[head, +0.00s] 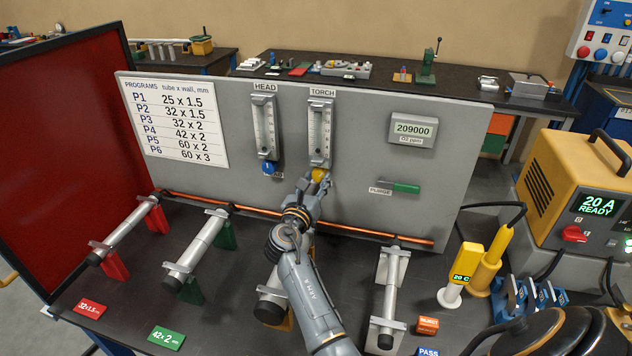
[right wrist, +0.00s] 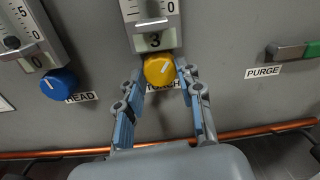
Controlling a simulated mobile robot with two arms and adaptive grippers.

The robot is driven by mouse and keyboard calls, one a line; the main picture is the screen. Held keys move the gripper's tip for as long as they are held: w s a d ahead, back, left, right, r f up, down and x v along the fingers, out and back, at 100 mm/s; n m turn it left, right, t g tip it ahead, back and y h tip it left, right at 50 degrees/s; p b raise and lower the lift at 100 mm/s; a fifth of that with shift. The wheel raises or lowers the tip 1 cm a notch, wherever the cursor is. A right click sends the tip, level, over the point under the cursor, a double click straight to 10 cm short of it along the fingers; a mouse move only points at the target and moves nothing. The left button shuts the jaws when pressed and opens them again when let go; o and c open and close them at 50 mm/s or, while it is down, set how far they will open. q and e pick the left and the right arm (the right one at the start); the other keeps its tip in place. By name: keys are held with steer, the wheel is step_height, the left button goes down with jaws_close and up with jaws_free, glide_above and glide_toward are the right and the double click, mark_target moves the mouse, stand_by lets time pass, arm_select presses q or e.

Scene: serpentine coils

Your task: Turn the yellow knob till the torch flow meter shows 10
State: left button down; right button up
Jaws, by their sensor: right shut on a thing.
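The yellow knob (head: 319,174) sits under the torch flow meter (head: 320,133) on the grey panel. In the right wrist view the knob (right wrist: 159,69) has a white pointer mark tilted up to the right. My right gripper (head: 312,182) reaches up to the panel. In the right wrist view its fingers (right wrist: 161,80) are shut on the knob, one on each side. The TORCH label under the knob is partly hidden. My left gripper is not in view.
The head flow meter (head: 265,127) with its blue knob (head: 268,168) is to the left. A green purge switch (head: 406,187) is to the right. A copper tube (head: 350,232) runs low along the panel. Tube stands (head: 390,290) stand on the bench in front.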

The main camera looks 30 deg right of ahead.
steer(key=m+b, duration=0.1)
steer(key=m, duration=0.4)
steer(key=shift+m+b, duration=0.3)
steer(key=o, duration=1.2)
steer(key=shift+d, duration=0.1)
steer(key=shift+c, duration=0.2)
steer(key=shift+s, duration=0.1)
steer(key=shift+v, duration=3.7)
